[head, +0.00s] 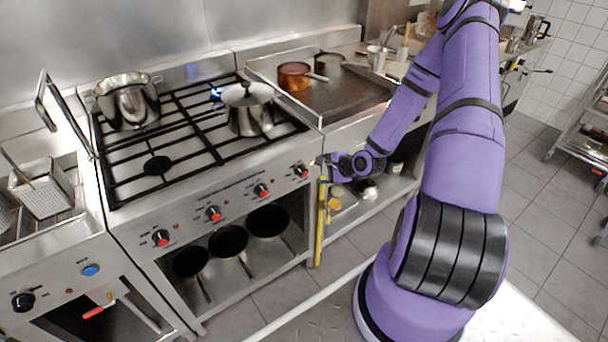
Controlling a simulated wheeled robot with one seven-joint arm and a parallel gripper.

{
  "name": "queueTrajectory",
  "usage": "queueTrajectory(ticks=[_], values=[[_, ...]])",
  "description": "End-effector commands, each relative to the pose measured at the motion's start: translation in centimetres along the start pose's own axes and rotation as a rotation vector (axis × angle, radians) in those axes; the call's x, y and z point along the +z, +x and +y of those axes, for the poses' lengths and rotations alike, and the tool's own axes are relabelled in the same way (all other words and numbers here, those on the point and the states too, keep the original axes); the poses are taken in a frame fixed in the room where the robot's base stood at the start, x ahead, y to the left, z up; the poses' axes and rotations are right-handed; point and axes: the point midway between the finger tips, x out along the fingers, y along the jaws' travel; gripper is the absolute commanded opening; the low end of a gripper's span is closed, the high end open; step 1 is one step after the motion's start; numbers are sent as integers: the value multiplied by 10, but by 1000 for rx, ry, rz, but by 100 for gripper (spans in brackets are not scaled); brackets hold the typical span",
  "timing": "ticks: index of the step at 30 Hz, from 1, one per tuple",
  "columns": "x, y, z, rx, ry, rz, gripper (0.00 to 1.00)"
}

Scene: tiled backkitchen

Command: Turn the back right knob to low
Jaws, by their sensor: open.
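The gas stove (190,180) stands in the middle left, with a row of several black-and-red knobs along its front panel. The rightmost knob (300,171) is near the panel's right end; another knob (261,190) is just left of it. The frame does not show which burner each knob serves. My gripper (317,162) is open, just right of the rightmost knob, pointing left towards it; contact cannot be told at this size. A blue flame (215,94) burns at the back right of the stove, beside a lidded steel pot (250,122).
A steel pot (128,108) stands at the stove's back left. Copper (294,77) and dark pans sit on the counter to the right. Several dark pans hang or lie on the shelf below the panel. A yellow upright bar (320,225) stands close below my gripper.

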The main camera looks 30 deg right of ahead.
Motion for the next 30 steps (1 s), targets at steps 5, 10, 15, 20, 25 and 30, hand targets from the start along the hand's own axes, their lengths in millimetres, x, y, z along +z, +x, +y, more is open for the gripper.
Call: queueTrajectory(ticks=[5,10,15,20,25,30], values=[[-6,13,27,-134,255,-76,69],[-9,20,45,-279,501,-155,69],[-10,22,58,-433,741,-241,69],[-12,21,65,-551,911,-308,69],[-13,19,67,-615,993,-346,69],[-13,26,62,-624,1004,-353,69]])
